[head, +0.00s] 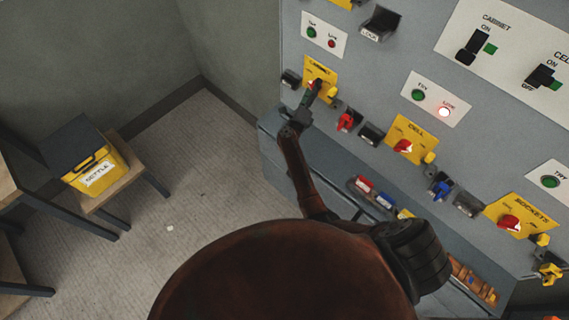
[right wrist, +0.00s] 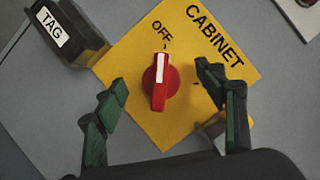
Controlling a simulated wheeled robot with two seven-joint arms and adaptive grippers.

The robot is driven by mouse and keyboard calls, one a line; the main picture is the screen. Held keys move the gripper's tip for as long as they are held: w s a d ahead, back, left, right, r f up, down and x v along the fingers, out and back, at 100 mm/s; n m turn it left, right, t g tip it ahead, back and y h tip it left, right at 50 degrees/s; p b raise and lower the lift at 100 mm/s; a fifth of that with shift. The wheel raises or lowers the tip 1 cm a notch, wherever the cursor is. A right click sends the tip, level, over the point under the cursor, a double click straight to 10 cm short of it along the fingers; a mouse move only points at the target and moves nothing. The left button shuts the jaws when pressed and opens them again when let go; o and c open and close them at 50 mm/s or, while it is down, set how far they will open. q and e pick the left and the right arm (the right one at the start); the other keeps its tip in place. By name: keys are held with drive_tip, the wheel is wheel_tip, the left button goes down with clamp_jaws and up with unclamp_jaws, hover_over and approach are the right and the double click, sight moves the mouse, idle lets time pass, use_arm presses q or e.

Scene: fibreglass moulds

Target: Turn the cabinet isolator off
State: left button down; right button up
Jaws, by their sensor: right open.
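The yellow cabinet isolator plate (right wrist: 128,62) fills the middle of the right wrist view, lettered CABINET and OFF. Its red rotary knob (right wrist: 171,90) has a white bar that points close to the mark by OFF. My right gripper (right wrist: 163,82) is open, one finger on each side of the knob, with visible gaps; whether the fingers reach its depth I cannot tell. In the head view the plate (head: 325,71) is at the panel's upper left, and my right gripper (head: 311,92) covers part of its knob. My left gripper is not in view.
A black TAG holder (right wrist: 72,30) sits beside the plate. Along the panel are a red padlock (head: 349,120), the CELL isolator (head: 405,130) and the SOCKETS isolator (head: 520,215). A ledge (head: 275,150) runs below. A yellow SETTLE box (head: 98,178) stands on a stool at left.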

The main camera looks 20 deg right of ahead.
drive_tip(key=shift+f+m+h+b, duration=0.2)
drive_tip(key=shift+m+h+b, duration=0.25)
drive_tip(key=shift+m+b, duration=1.1)
drive_tip(key=shift+f+m+h+b, duration=0.2)
drive_tip(key=shift+m+h+b, duration=0.35)
drive_tip(key=shift+b, duration=1.9)
drive_tip(key=s+a+f+n+t+y+p, duration=0.1)
drive_tip(key=s+a+f+n+t+y, duration=0.15)
drive_tip(key=a+n+y, duration=0.35)
drive_tip(key=s+a+f+n+t+y, duration=0.2)
drive_tip(key=a+n+t, duration=0.25)
drive_tip(key=n, duration=0.25)
drive_tip(key=s+a+f+n+g+y, duration=0.2)
drive_tip(key=s+f+n+y, duration=0.1)
drive_tip(key=f+n, duration=0.2)
drive_tip(key=s+a+f+n+g+y, duration=0.2)
drive_tip(key=s+a+f+n+y, duration=0.1)
drive_tip(key=f, duration=0.4)
drive_tip(key=s+a+f+n+g+y, duration=0.1)
drive_tip(key=s+a+f+n+y, duration=0.1)
drive_tip(key=f+n+y, duration=0.3)
drive_tip(key=shift+s+a+f+n+g+p, duration=0.3)
drive_tip(key=shift+s+f+n+g+p, duration=0.15)
drive_tip(key=shift+n, duration=1.05)
